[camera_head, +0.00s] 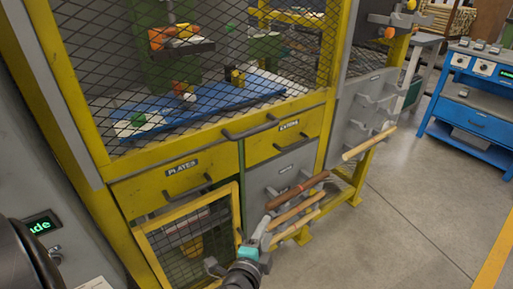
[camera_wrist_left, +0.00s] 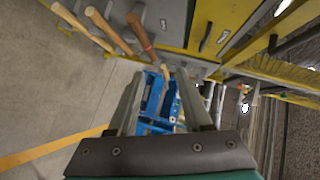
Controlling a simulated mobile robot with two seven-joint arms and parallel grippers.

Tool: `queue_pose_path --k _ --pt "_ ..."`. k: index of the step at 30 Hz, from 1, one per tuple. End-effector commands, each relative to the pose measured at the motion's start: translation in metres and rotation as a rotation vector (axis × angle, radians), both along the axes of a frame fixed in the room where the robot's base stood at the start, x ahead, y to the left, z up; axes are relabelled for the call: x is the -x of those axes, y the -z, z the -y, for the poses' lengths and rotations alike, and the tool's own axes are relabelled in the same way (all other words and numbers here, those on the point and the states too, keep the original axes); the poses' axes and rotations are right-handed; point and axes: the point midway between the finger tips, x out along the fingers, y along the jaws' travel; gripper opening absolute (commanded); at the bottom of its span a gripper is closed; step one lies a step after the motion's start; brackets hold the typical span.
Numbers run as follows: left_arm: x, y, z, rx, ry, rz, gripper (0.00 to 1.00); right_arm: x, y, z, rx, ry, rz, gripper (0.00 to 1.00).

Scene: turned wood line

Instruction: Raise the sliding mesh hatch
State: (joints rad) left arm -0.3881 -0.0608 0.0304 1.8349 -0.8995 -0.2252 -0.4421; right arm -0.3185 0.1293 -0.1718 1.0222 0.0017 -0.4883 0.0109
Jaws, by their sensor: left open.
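The large mesh hatch (camera_head: 215,70) is a dark diamond mesh in a yellow frame, filling the upper left of the head view. A grey bar handle (camera_head: 248,130) is on its yellow bottom rail. The rail sits low, just above the drawer fronts. My left gripper (camera_head: 265,228) is below and apart from the handle, in front of the lower cabinet. It is open, with nothing seen between its fingers in the left wrist view (camera_wrist_left: 160,90). My right gripper is not in view.
A smaller mesh door (camera_head: 190,235) is lower left. A blue workbench (camera_head: 470,110) stands far right. The floor between is clear.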

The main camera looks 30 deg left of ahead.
Motion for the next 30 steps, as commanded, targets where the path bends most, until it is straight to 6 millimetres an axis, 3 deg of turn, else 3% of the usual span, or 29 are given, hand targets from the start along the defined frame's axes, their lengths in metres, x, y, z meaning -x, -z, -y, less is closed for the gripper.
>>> queue_pose_path --k 1,3,6,10,17,30 --pt "-0.002 -0.030 -0.008 -0.073 -0.013 0.057 0.50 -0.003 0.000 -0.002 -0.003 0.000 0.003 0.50" --pt "-0.002 -0.070 -0.019 -0.180 -0.034 0.121 0.50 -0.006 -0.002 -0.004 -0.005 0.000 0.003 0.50" --pt "0.003 -0.116 -0.032 -0.309 -0.070 0.190 0.50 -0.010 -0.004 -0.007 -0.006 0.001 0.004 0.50" --pt "0.011 -0.156 -0.043 -0.422 -0.111 0.244 0.50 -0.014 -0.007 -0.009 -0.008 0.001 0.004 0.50" --pt "0.013 -0.178 -0.049 -0.483 -0.134 0.268 0.50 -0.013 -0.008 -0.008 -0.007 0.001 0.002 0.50" --pt "-0.027 -0.185 -0.065 -0.480 -0.133 0.268 0.50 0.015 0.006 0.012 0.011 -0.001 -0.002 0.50"
